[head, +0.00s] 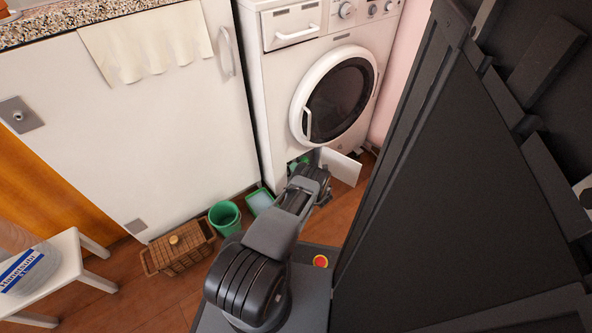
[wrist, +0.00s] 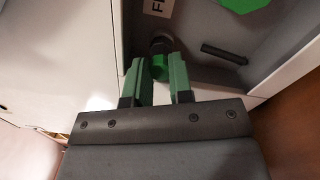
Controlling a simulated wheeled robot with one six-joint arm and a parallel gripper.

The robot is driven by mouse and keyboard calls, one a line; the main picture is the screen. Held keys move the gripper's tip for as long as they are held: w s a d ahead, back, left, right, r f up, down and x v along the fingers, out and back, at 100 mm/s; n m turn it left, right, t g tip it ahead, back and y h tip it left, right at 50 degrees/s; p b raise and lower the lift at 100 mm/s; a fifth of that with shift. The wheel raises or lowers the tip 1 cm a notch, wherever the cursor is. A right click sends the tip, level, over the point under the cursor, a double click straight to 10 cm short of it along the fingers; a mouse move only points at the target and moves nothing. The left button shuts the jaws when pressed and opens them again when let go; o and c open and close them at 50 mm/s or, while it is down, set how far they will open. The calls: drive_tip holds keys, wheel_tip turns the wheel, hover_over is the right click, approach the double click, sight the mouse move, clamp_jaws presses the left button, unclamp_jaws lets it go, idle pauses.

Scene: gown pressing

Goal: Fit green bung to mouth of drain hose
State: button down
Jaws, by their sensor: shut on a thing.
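In the wrist view, my gripper (wrist: 157,64) has its two green-faced fingers closed on the small green bung (wrist: 160,70). The dark grey round end of the drain hose (wrist: 162,43) is just beyond the bung, in line with it. The bung looks to be at or against the hose mouth; I cannot tell whether it is seated in it. In the head view, my gripper reaches into the low opening of the washing machine (head: 278,62); its fingertips, the bung and the hose are not clear there.
The opening's white flap (head: 342,167) hangs open to the right. A green knob (wrist: 243,4) and a dark bar (wrist: 224,54) are inside the recess. A green tray (head: 260,201), green bucket (head: 225,217) and wicker basket (head: 178,250) stand on the floor to the left.

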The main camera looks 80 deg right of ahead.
drive_tip(key=shift+w+d, duration=0.1)
drive_tip(key=shift+w, duration=0.05)
drive_tip(key=shift+w+d, duration=0.4)
drive_tip(key=c, duration=0.9)
unclamp_jaws()
drive_tip(key=shift+c, duration=0.2)
drive_tip(key=p+v, duration=0.4)
drive_tip(key=v, duration=1)
